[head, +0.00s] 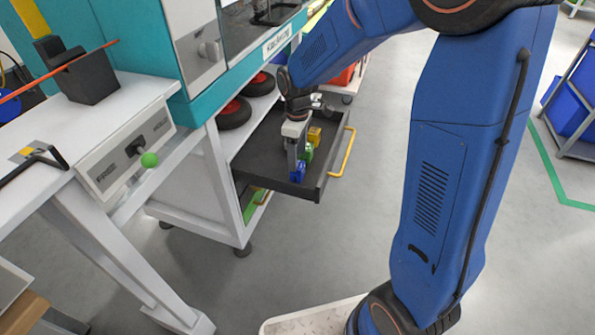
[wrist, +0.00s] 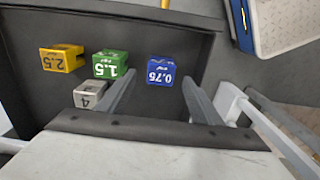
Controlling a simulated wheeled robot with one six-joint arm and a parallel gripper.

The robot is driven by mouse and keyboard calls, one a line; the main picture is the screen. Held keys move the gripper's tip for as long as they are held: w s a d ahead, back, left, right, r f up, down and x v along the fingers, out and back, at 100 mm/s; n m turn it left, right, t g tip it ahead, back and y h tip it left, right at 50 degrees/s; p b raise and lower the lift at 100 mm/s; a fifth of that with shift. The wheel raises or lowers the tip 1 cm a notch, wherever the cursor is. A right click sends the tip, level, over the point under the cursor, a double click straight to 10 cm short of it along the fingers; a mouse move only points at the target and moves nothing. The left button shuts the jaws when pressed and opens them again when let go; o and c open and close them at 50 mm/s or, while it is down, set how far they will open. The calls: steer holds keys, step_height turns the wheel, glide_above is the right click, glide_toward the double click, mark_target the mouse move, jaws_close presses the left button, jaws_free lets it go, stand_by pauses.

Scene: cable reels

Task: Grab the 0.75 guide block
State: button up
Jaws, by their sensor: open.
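The 0.75 guide block (wrist: 161,71) is blue with white print and lies in the dark open drawer (head: 262,160). It also shows in the head view (head: 298,172), at the drawer's front part. My gripper (wrist: 160,90) is open above the drawer, and its two fingers show on either side of the blue block in the wrist view. I cannot tell how far above the block the fingertips are. In the head view my gripper (head: 294,160) hangs down over the drawer and hides part of its contents.
Beside the blue block lie a green 1.5 block (wrist: 110,64), a grey 4 block (wrist: 89,94) and a yellow 2.5 block (wrist: 62,59). The green one is closest. The drawer has a yellow handle (head: 343,153). The machine front (head: 262,50) stands behind it.

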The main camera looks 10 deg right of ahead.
steer(key=shift+f, duration=2.4)
steer(key=shift+c, duration=0.3)
steer(key=c, duration=1.1)
steer(key=shift+r, duration=0.15)
